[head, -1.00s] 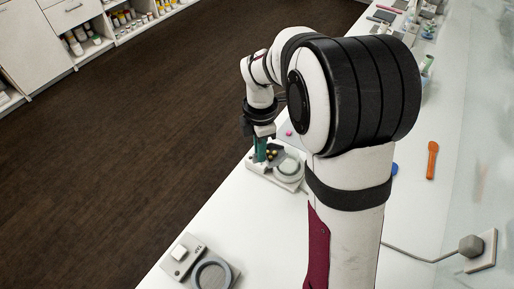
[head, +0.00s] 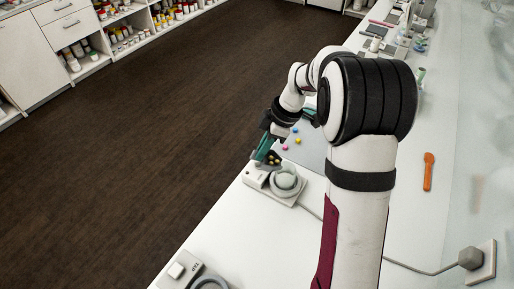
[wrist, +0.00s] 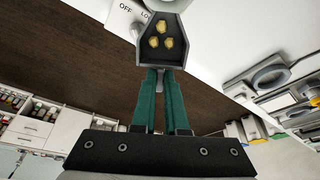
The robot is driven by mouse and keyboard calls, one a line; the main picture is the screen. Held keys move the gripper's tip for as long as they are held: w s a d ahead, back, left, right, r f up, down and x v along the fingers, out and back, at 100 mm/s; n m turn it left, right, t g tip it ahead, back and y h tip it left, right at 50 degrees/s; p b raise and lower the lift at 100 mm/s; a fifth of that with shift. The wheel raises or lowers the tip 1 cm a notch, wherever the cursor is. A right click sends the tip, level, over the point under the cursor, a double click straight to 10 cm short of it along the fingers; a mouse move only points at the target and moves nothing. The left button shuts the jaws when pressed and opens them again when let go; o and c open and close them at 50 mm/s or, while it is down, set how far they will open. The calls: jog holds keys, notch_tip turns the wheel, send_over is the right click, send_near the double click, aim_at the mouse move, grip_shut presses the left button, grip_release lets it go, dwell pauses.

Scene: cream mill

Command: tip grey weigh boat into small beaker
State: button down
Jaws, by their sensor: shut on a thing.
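My gripper (wrist: 160,82) has teal fingers, shut on the rear of the dark grey weigh boat (wrist: 149,56). Three yellow lumps (wrist: 160,42) lie in the boat. In the head view, my gripper (head: 266,153) slants down to the boat (head: 273,159) with the yellow lumps showing in it. The boat is above a white switch-marked device, beside a pale round vessel (head: 286,181) on that device, which looks like the small beaker. I cannot tell whether the boat overlaps its rim. In the wrist view the vessel is mostly cut off at the top edge.
The white device (head: 258,177) sits near the bench's floor-side edge, with a cable. Several coloured balls (head: 297,140) lie on a grey mat (head: 314,146) beyond it. A balance (head: 187,268) stands nearer. The bench between is clear.

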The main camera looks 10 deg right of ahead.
jog(key=shift+s+d+r+t+y, duration=0.15)
jog(key=shift+d+r+t+y, duration=0.15)
jog(key=shift+d+y, duration=0.5)
jog(key=d+y, duration=0.1)
jog(key=y, duration=0.1)
jog(key=d+t+y, duration=0.1)
jog(key=s+d+r+y, duration=0.1)
jog(key=y, duration=0.1)
jog(key=shift+y, duration=0.3)
jog(key=shift+r, duration=0.1)
notch_tip(320, 180, up, 8)
jog(key=a+g+h, duration=0.2)
jog(key=a+h, duration=0.1)
jog(key=h, duration=0.8)
jog(key=shift+w+g, duration=0.3)
jog(key=shift+w, duration=0.15)
jog(key=shift+s+f, duration=0.1)
jog(key=shift+f, duration=0.1)
